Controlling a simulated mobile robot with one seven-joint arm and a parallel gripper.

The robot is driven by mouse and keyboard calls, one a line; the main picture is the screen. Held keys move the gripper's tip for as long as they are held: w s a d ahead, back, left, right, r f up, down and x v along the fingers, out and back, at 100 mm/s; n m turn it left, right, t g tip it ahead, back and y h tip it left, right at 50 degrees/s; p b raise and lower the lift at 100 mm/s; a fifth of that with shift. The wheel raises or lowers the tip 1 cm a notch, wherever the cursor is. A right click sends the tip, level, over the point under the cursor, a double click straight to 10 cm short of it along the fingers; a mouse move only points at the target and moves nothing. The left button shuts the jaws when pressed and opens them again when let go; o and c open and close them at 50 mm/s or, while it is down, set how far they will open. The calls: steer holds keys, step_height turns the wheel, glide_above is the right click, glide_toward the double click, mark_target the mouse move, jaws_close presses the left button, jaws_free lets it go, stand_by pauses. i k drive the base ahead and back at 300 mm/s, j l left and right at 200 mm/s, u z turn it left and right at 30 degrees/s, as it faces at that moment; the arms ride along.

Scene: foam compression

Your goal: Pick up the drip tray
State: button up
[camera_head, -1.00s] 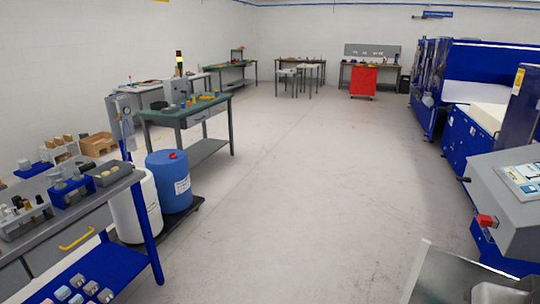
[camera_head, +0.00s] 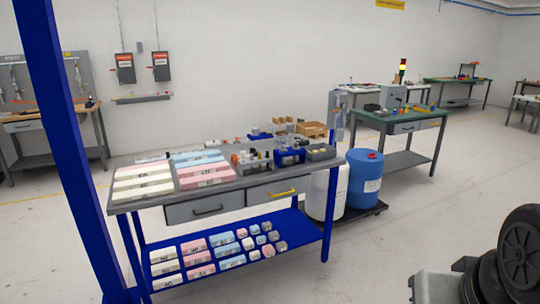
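I cannot make out for certain which thing is the drip tray. A low dark tray or platform (camera_head: 376,209) lies on the floor under a blue drum (camera_head: 364,178) and a white drum (camera_head: 325,190), beside the grey bench. The drums hide most of it, and I cannot tell whether it is the drip tray. Dark rounded parts of my own arm show at the lower right. My gripper's fingers are not in view.
A grey bench (camera_head: 233,183) holds foam blocks and small fixtures; its blue lower shelf (camera_head: 297,253) holds more blocks. A blue post (camera_head: 70,150) stands close at the left. A green-topped bench (camera_head: 421,119) stands behind. Floor at the right is open.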

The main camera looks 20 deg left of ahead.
mark_target(168, 156)
steer(key=u, duration=0.9)
steer(key=j+u, duration=0.1)
steer(key=u, duration=0.8)
steer(key=i+u, duration=0.1)
steer(key=u, duration=0.85)
steer(key=i+u, duration=0.1)
steer(key=i, duration=1.45)
steer(key=i+l+u, duration=0.1)
steer(key=i, duration=1.4)
steer(key=i+z, duration=0.2)
steer(key=i, duration=0.55)
steer(key=i+j+z, duration=0.15)
steer(key=i, duration=0.6)
steer(key=i+l+z, duration=0.1)
steer(key=i+z, duration=0.65)
steer(key=i+j+z, duration=0.2)
steer(key=i+z, duration=0.15)
steer(key=i+j+z, duration=0.1)
steer(key=i+z, duration=0.15)
steer(key=i, duration=1.4)
